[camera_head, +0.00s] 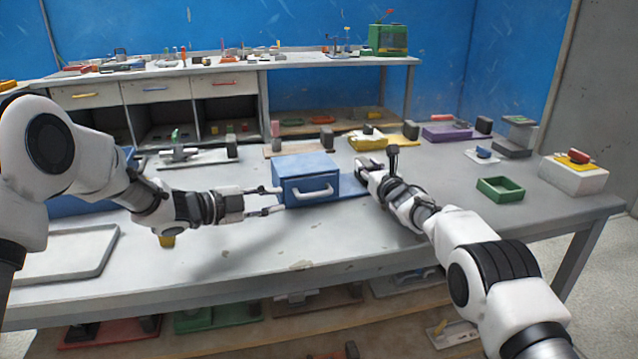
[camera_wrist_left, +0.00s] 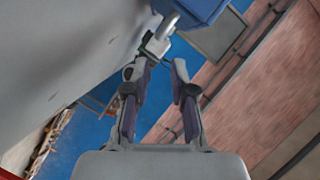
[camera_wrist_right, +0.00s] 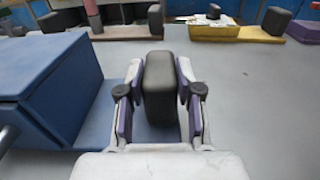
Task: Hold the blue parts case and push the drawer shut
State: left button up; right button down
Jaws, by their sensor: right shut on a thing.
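The blue parts case (camera_head: 306,166) stands on the grey table, with a pale handle (camera_head: 312,193) on its drawer front. I cannot tell how far the drawer is out. My left gripper (camera_head: 277,199) is at the case's left side near the drawer front, fingers apart with nothing between them. In the left wrist view, the case (camera_wrist_left: 200,8) and handle lie beyond the fingertips. My right gripper (camera_head: 370,168) is at the case's right side. In the right wrist view it is shut on an upright black block (camera_wrist_right: 160,88) on the blue base plate beside the case (camera_wrist_right: 60,75).
A green tray (camera_head: 500,189) and a white box with a red top (camera_head: 574,174) are at the right. A white tray (camera_head: 70,252) lies at the front left. Yellow and purple fixtures stand behind the case. The table in front of the case is clear.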

jog(key=c, duration=0.7)
grip_release()
jog(key=shift+s, duration=0.15)
